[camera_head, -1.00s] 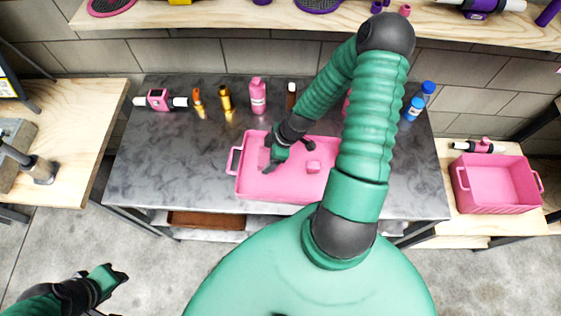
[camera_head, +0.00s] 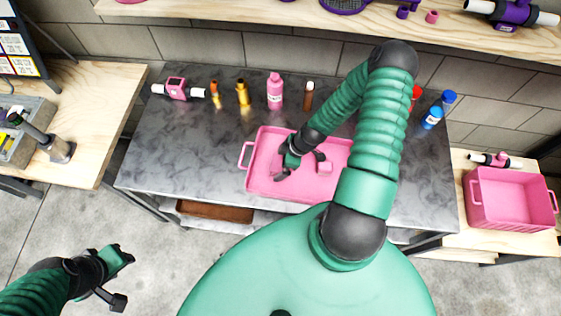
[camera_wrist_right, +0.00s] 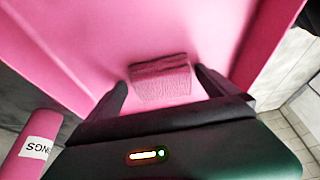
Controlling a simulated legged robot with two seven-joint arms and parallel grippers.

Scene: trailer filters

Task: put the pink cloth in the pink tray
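The pink tray (camera_head: 262,160) is shallow with end handles and sits on the grey table. A small pink cloth (camera_head: 324,168) lies inside on its floor; in the right wrist view the folded cloth (camera_wrist_right: 160,82) shows between the fingertips. My left gripper (camera_head: 122,277) is open and empty, low at the left, away from the table.
Pink (camera_head: 275,92), gold (camera_head: 243,93), brown (camera_head: 308,96) and blue (camera_head: 433,117) bottles stand along the table's back. A pink and white device (camera_head: 177,89) is at back left. A deeper pink bin (camera_head: 505,197) stands on the right side table.

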